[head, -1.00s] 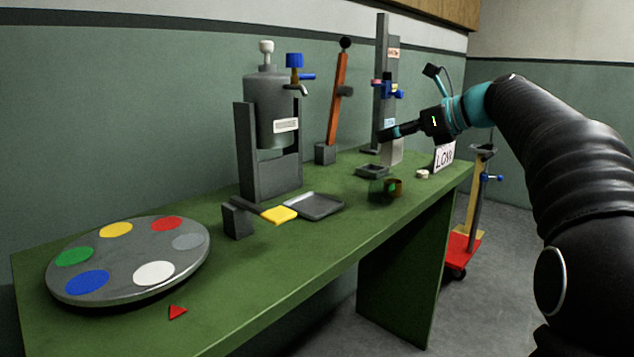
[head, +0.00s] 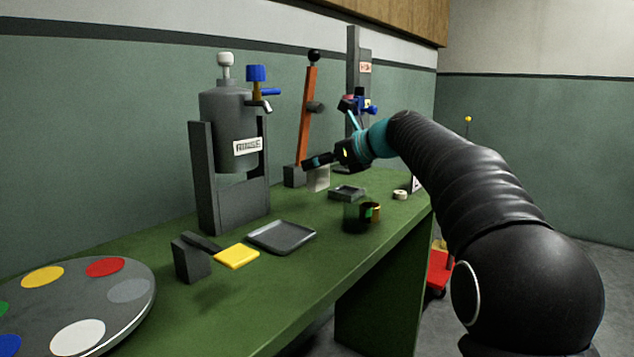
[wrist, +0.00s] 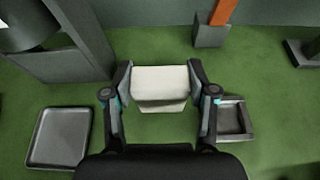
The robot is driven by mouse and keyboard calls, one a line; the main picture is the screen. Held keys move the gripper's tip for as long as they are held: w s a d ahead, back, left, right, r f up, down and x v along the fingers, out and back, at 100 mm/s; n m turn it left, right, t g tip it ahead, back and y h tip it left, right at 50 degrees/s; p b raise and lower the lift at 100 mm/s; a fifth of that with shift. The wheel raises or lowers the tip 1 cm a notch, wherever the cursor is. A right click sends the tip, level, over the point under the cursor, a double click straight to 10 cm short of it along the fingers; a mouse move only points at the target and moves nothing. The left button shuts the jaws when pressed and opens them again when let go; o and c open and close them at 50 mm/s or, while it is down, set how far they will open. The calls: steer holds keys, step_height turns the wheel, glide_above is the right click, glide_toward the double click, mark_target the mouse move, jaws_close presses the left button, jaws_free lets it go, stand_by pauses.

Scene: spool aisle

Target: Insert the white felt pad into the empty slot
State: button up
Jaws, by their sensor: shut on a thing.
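My gripper (head: 318,161) is shut on the white felt pad (wrist: 160,84), a pale block between the two fingers in the wrist view. In the head view the pad (head: 318,179) hangs below the fingers, above the green bench near the orange lever's base. A small dark square holder (head: 347,191) with a shallow recess stands on the bench close by. In the wrist view this holder (wrist: 235,118) lies just right of my right finger and looks empty. I cannot tell for certain whether it is the slot.
A grey tank on a stand (head: 232,130) and the orange lever (head: 307,115) stand along the wall. A flat grey tray (head: 282,237), a yellow pad (head: 237,255) and a disc with coloured spots (head: 130,310) lie nearer. A greenish cup (head: 355,216) stands beside the holder.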

mark_target(323, 178)
steer(key=shift+w+a+f, duration=0.1)
steer(key=shift+a+f, duration=0.15)
steer(key=shift+f, duration=0.15)
steer(key=shift+f+b, duration=0.6)
steer(key=shift+f, duration=1.15)
steer(key=shift+f, duration=0.15)
steer(key=o, duration=1.2)
